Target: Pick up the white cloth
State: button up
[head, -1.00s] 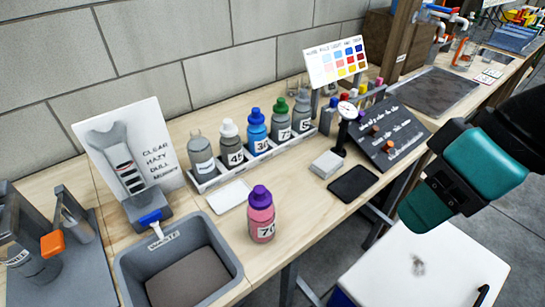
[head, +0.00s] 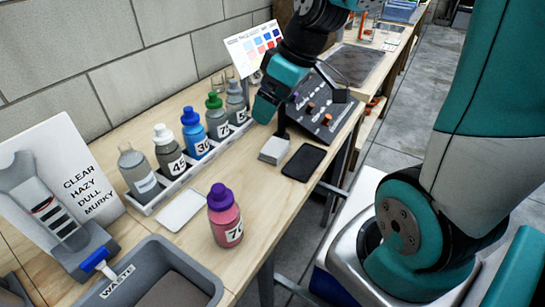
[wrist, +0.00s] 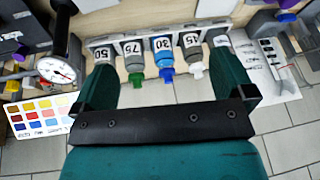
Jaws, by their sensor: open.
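Two white things lie on the wooden bench in the head view, and I cannot tell for sure which is the cloth. One is a thin flat white piece (head: 182,210) in front of the bottle rack. The other is a thicker, squarish white stack (head: 274,150) beside a black pad. My gripper (head: 272,98) is above the bench, behind the stack and apart from both. In the wrist view its teal fingers (wrist: 167,72) are spread with nothing between them. The flat white piece seems to show at the top of that view (wrist: 215,8).
A white rack holds several numbered bottles (head: 195,132). A pink bottle with a purple cap (head: 224,215) stands near the front edge. A grey waste bin (head: 205,282), black pad (head: 303,162), dark sloped board (head: 322,112), colour chart (head: 245,50) and dial gauge (wrist: 57,68) stand around.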

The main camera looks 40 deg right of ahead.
jog(key=t+h+b, duration=0.1)
send_near(276, 147)
jog(key=f, duration=0.2)
jog(key=w+f+b, duration=0.1)
jog(key=shift+w+a+f+m, duration=0.1)
jog(key=shift+w+a+m, duration=0.05)
jog(key=shift+a+m, duration=0.15)
jog(key=shift+x, duration=2.9)
jog(key=c, duration=0.6)
